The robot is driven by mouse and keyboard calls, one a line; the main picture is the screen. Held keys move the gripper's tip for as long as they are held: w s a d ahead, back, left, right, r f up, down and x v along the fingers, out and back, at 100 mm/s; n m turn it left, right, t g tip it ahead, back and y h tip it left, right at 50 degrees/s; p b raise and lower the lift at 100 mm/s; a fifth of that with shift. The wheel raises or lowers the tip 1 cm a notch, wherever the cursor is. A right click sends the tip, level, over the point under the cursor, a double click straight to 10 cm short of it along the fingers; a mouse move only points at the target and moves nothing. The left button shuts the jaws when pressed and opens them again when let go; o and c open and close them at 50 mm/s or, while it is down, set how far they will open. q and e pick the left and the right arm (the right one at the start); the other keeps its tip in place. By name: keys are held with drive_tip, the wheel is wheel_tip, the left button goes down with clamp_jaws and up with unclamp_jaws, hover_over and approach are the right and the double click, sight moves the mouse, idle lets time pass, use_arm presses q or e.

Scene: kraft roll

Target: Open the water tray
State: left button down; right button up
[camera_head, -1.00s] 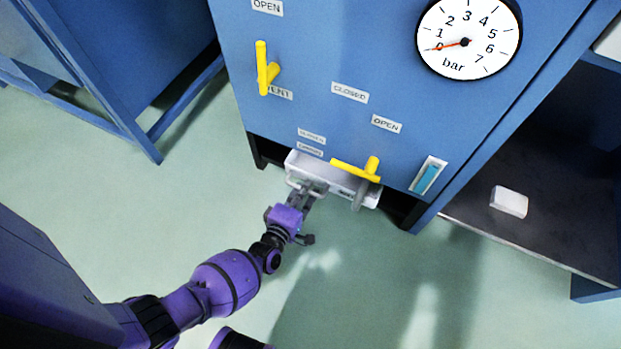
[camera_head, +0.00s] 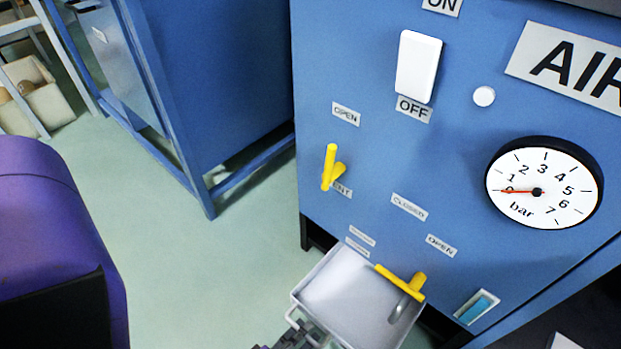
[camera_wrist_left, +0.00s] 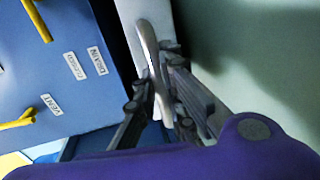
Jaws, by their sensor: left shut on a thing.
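The water tray (camera_head: 345,290) is a light grey, shallow open box that sticks out from the bottom of the blue cabinet. Its inside shows from above and looks empty, apart from a grey spout in front of it. My left gripper (camera_head: 302,335) is shut on this handle at the bottom edge of the head view, partly cut off. In the left wrist view the fingers (camera_wrist_left: 158,85) close around the pale handle bar (camera_wrist_left: 148,45), with the tray front (camera_wrist_left: 135,15) beside it. My right gripper is not in view.
A yellow drain lever (camera_head: 400,280) with a grey spout hangs over the tray. Another yellow lever (camera_head: 331,167), a pressure gauge (camera_head: 545,183) and a white switch (camera_head: 418,66) are on the cabinet front. The green floor (camera_head: 225,270) left of the tray is clear.

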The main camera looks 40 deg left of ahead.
use_arm(q)
drive_tip(key=c, duration=1.8)
unclamp_jaws()
drive_tip(key=shift+s, duration=0.15)
drive_tip(key=v, duration=1.2)
